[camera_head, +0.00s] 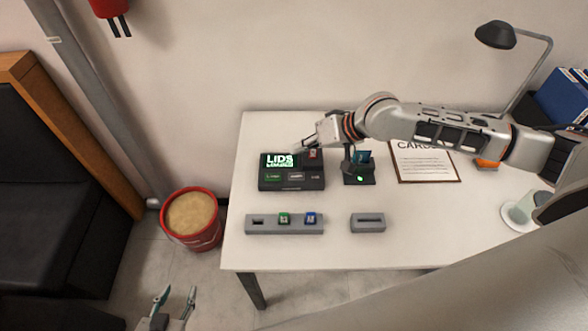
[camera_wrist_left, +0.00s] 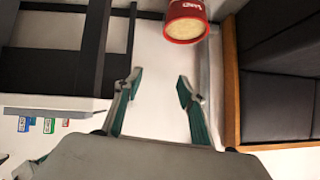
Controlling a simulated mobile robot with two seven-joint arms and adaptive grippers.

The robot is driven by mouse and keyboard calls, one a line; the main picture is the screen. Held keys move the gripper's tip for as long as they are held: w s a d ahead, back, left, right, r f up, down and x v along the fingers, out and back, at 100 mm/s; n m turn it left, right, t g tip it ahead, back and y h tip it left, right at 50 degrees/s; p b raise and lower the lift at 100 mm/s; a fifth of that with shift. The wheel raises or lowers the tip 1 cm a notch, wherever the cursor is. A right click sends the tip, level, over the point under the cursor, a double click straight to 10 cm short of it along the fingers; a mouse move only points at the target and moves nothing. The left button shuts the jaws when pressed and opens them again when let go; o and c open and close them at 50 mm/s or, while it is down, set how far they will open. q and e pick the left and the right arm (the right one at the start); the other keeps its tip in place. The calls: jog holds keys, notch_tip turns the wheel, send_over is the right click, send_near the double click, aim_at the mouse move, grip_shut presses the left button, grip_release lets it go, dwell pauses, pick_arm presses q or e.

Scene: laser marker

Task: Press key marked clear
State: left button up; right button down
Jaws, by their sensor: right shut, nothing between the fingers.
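The dark marking machine (camera_head: 290,186) stands on the white table, its lit screen (camera_head: 278,161) showing "LIDS" in green. On its front are a green key (camera_head: 273,177) and a pale grey key (camera_head: 296,177); their lettering is too small to read, so I cannot tell which is marked clear. A red piece (camera_head: 313,155) sits at its upper right. My right gripper (camera_head: 303,147) is shut and empty above the machine's back edge; I cannot tell whether it touches. My left gripper (camera_head: 175,298) is open and empty off the table's front left; it also shows in the left wrist view (camera_wrist_left: 160,88).
A grey slotted block (camera_head: 368,222), a black stand (camera_head: 358,176) with a green light, a framed sheet (camera_head: 425,165) and a lamp (camera_head: 496,36) are farther right. A red sand bucket (camera_head: 192,236) stands on the floor.

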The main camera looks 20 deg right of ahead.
jog(key=b, duration=0.3)
send_over(299, 177)
notch_tip(299, 177, down, 4)
jog(key=shift+w+f, duration=0.1)
notch_tip(299, 177, down, 3)
jog(key=b, duration=0.3)
jog(key=shift+r, duration=0.2)
jog(key=shift+f, duration=0.3)
pick_arm(q)
jog(key=shift+w+d+f+h, duration=0.25)
jog(key=shift+d+f, duration=0.3)
jog(key=shift+f, duration=0.15)
jog(key=shift+w+d+f+h, duration=0.2)
jog(key=shift+d+f, duration=0.3)
jog(key=shift+f, duration=0.2)
pick_arm(e)
jog(key=shift+f, duration=0.65)
pick_arm(q)
jog(key=shift+s+f, duration=0.15)
jog(key=shift+f, duration=0.15)
jog(key=shift+r, duration=0.2)
jog(key=shift+r, duration=0.15)
